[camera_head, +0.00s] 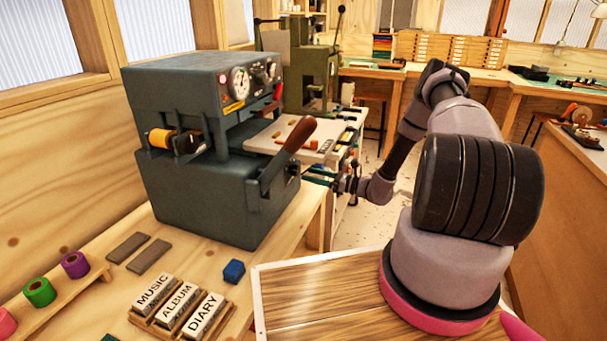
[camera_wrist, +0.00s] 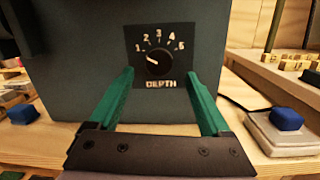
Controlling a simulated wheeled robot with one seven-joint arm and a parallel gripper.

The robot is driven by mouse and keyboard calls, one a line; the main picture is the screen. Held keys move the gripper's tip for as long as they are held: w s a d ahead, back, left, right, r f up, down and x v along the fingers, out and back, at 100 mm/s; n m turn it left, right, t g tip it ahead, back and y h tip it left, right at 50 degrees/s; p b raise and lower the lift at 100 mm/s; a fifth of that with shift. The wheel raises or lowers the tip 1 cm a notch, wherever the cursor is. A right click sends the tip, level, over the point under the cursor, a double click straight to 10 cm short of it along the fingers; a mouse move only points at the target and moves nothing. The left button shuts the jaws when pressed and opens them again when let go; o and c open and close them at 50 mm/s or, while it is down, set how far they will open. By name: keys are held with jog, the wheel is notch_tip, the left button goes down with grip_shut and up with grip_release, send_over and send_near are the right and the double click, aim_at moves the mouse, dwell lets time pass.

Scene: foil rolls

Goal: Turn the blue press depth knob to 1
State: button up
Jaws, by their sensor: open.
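The blue-grey press (camera_head: 205,145) stands on the wooden bench left of centre in the head view. Its depth knob (camera_wrist: 159,64) shows in the wrist view on a black plate marked 1 to 5, with DEPTH below. The knob is round and black. Its short white mark points up and left, roughly at the 1; the exact setting is hard to read. My gripper (camera_wrist: 159,73) is open, its green fingers on either side below the knob, with no visible contact.
A brown-handled lever (camera_head: 291,146) sticks out from the press front. A green press (camera_head: 312,70) stands behind. A blue block (camera_head: 233,271) and lettered blocks (camera_head: 179,304) lie in front. In the wrist view a blue item (camera_wrist: 287,119) sits on a white base at right.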

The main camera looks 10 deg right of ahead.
jog(key=v, duration=0.6)
jog(key=shift+s+d, duration=0.2)
jog(key=shift+d, duration=0.05)
jog(key=shift+f, duration=0.1)
